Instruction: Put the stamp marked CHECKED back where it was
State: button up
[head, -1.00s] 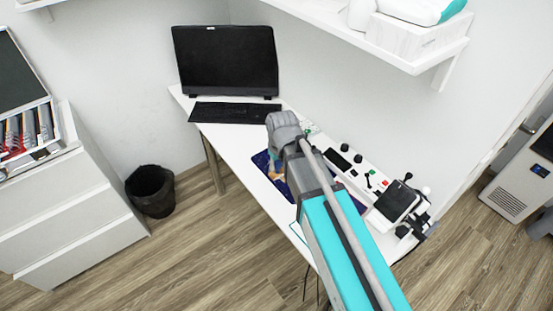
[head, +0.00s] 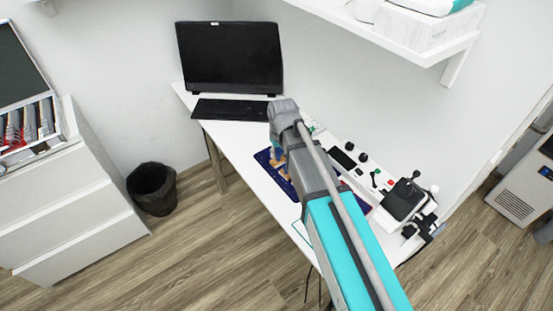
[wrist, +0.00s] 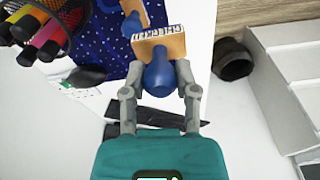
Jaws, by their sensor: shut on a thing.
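The stamp marked CHECKED (wrist: 160,48) has a wooden block with a white label and a blue handle; its lettering appears upside down in the wrist view. My gripper (wrist: 158,88) is shut on the blue handle, one finger on each side. A second stamp (wrist: 131,20), with a blue handle and wooden block, is just beyond it, over the dark blue starry mat (wrist: 98,40). In the head view the mat (head: 289,188) lies on the white desk, and my arm covers most of the gripper. I cannot tell whether the held stamp touches anything.
A mesh cup of markers (wrist: 45,28) and a black mouse-like object (wrist: 86,76) are left in the wrist view. A monitor (head: 230,58) and keyboard (head: 236,110) stand at the desk's far end. Small devices (head: 404,200) crowd its right side. A black bin (head: 152,188) is on the floor.

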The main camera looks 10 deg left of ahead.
jog(key=w+a+f+b, duration=0.2)
jog(key=w+f+b, duration=0.3)
jog(key=w+f, duration=0.1)
jog(key=shift+w+a+f+b, duration=0.2)
jog(key=shift+w+b, duration=0.15)
jog(key=shift+w+a+f+b, duration=0.1)
jog(key=shift+w+f+b, duration=0.35)
jog(key=shift+f+b, duration=1.55)
jog(key=shift+b, duration=0.05)
jog(key=shift+f, duration=0.1)
jog(key=o, duration=0.9)
notch_tip(320, 180, up, 12)
jog(key=s+p, duration=0.1)
jog(key=p, duration=1.1)
jog(key=shift+d, duration=0.45)
